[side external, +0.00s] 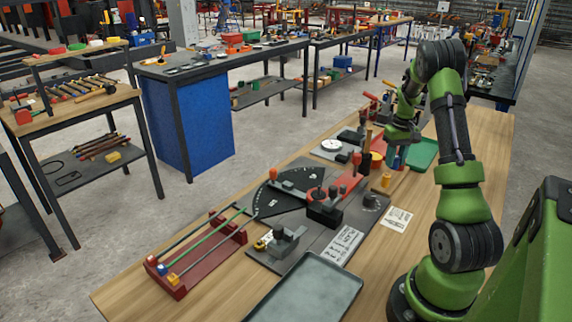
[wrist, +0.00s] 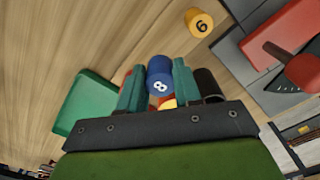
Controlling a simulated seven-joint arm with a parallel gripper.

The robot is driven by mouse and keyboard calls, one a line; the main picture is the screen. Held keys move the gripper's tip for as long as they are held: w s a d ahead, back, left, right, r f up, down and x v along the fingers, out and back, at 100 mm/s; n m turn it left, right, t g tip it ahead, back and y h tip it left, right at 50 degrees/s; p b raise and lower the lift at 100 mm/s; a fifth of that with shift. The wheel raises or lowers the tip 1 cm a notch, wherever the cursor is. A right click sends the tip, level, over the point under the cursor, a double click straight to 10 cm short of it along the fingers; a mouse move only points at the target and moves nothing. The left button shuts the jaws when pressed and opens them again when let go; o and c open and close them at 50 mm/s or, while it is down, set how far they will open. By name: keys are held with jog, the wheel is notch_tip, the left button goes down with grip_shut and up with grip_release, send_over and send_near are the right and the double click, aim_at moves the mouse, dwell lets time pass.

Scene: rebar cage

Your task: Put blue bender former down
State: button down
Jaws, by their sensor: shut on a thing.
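My gripper (wrist: 160,84) is shut on the blue bender former (wrist: 159,72), a short cylinder marked 8, held between its two teal fingers in the wrist view. In the side view my gripper (side external: 401,140) is over the far right part of the wooden bench, and the former is mostly hidden by it there. I cannot tell whether the former touches anything below. A yellow former (wrist: 199,22) marked 6 stands apart from my fingers; it also shows in the side view (side external: 385,180).
A green tray (wrist: 84,104) lies beside my gripper. Red and orange parts and a dark cylinder (wrist: 207,84) are close behind the fingers. The bender on its dark plate (side external: 275,203), a red rack (side external: 197,262) and a grey tray (side external: 308,290) occupy the nearer bench.

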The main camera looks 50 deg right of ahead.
aim_at(396, 159)
jog(key=shift+a+f, duration=0.1)
jog(key=shift+f, duration=1.4)
jog(key=shift+f, duration=0.1)
jog(key=c, duration=0.8)
grip_release()
jog(key=shift+f, duration=0.1)
notch_tip(396, 159, up, 12)
jog(key=w+a+r+n+t, duration=0.15)
jog(key=a+r, duration=0.25)
jog(key=a, duration=0.6)
jog(key=w+a+r+t, duration=0.2)
jog(key=w+a+r, duration=0.1)
jog(key=a, duration=0.7)
jog(key=w+a+r+n+t, duration=0.15)
jog(key=a+r, duration=0.25)
jog(key=a, duration=0.6)
jog(key=s+a, duration=0.2)
jog(key=a, duration=0.2)
jog(key=s+a+f+t+y, duration=0.1)
jog(key=s+a, duration=0.1)
jog(key=a, duration=0.3)
jog(key=s+a+t+y, duration=0.1)
jog(key=s+a, duration=0.1)
jog(key=a, duration=0.2)
jog(key=shift+s+a+f+n, duration=0.2)
jog(key=shift+a+f+n, duration=0.1)
jog(key=shift+f, duration=0.05)
